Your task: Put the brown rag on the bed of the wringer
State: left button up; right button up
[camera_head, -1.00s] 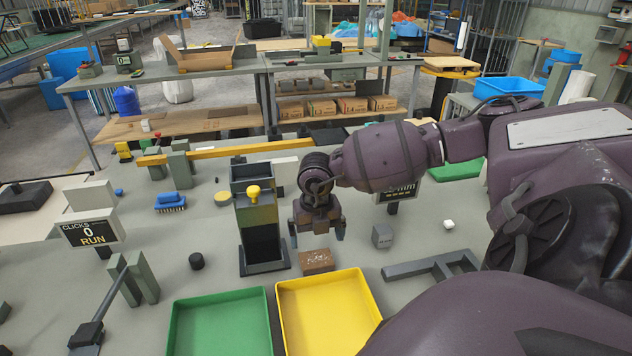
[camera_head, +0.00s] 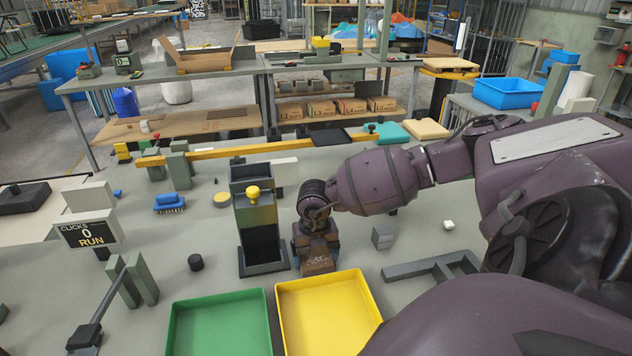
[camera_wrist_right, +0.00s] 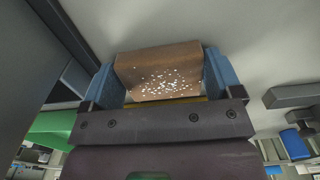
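The brown rag (camera_head: 318,263) is a small brown block-like piece with white specks, lying on the bench behind the yellow tray. My right gripper (camera_head: 316,260) is lowered over it. In the right wrist view the rag (camera_wrist_right: 160,72) sits between the two blue fingertips of the gripper (camera_wrist_right: 165,85), which stand close at its sides; I see no clear grip. The grey upright stand with a yellow knob and dark base (camera_head: 262,225), just left of the gripper, appears to be the wringer; its bed is not clearly identifiable. My left gripper is not in view.
A green tray (camera_head: 178,335) and a yellow tray (camera_head: 373,300) lie in front. A small grey cube (camera_head: 382,237) and a grey angled bracket (camera_head: 425,268) are to the right.

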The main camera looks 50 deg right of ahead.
jog(key=c, duration=0.4)
jog(key=shift+o, duration=0.2)
notch_tip(320, 180, up, 20)
jog(key=p, duration=0.1)
